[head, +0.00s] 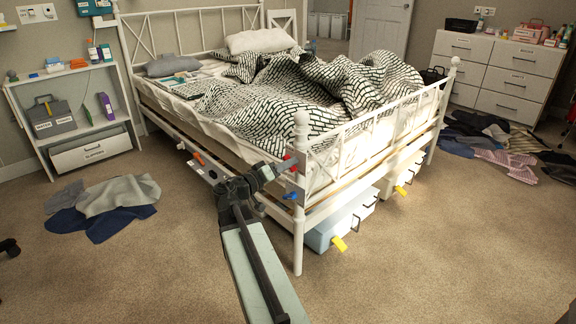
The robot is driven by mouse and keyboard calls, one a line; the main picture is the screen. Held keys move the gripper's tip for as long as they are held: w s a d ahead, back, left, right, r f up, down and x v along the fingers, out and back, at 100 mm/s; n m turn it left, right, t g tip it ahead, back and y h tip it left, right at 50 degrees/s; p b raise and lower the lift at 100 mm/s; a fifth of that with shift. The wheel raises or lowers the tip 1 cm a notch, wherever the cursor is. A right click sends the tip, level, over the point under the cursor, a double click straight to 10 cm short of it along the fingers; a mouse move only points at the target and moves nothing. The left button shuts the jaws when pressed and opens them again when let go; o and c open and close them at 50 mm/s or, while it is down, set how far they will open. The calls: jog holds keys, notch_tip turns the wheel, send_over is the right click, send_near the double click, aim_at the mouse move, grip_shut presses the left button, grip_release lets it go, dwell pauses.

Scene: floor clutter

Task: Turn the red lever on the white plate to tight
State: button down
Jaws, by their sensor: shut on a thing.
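The red lever (288,157) shows as a small red patch beside the near corner post of the white bed. My gripper (283,166) reaches to it from the left and is shut on it; the jaws hide most of the lever. The pale plate (296,182) behind it is fixed by the bed post and is partly covered by my gripper. A blue lever (290,195) sits just below. Marks for tight are too small to read, and the lever's exact angle cannot be told.
The white bed post (299,240) stands close to the right of my gripper. An orange lever (198,158) is on the bed's side rail. Storage boxes (340,222) with yellow tags lie under the bed. Clothes (105,205) lie at left; the front carpet is clear.

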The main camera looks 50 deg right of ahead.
jog(key=m, duration=0.4)
jog(key=shift+f+m, duration=0.1)
jog(key=shift+m, duration=0.2)
jog(key=m, duration=0.4)
jog(key=shift+m, duration=0.3)
jog(key=c, duration=1.4)
grip_release()
jog(key=shift+a, duration=0.1)
jog(key=a, duration=0.7)
jog(key=shift+w+a, duration=0.3)
jog(key=shift+a, duration=0.05)
